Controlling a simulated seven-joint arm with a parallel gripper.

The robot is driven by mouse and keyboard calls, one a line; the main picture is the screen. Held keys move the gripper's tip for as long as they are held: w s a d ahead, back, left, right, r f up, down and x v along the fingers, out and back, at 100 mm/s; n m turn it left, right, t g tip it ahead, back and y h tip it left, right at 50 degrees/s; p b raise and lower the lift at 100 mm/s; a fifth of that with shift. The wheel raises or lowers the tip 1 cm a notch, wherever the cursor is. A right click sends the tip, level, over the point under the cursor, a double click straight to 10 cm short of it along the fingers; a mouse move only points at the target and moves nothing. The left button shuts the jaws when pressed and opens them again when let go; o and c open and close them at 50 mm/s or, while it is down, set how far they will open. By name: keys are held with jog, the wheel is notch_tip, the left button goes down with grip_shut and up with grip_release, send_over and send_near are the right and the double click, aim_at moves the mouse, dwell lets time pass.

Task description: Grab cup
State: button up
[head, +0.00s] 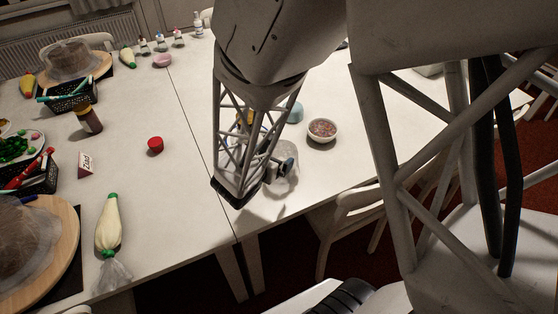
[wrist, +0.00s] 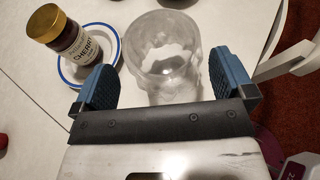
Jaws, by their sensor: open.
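A clear, empty-looking glass cup (wrist: 163,45) stands on the white table in the wrist view. It also shows in the head view (head: 284,181), partly hidden behind my gripper. My gripper (wrist: 164,82) is open, with one blue-padded finger on each side of the near part of the cup. I see a small gap between the cup and each finger. In the head view my gripper (head: 288,166) is low over the table, and my arm hides much of it.
A gold-lidded cherry jar (wrist: 68,35) is on a blue-rimmed white dish (wrist: 118,52), left of the cup. A bowl of sprinkles (head: 322,131) and a teal container (head: 296,113) stand near my arm. A chair (head: 350,213) stands at the table edge.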

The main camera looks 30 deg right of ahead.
aim_at(288, 147)
jog(key=shift+d+f, duration=0.1)
jog(key=shift+x, duration=2.5)
jog(key=shift+c, duration=0.2)
jog(key=c, duration=1)
jog(key=shift+r, duration=5)
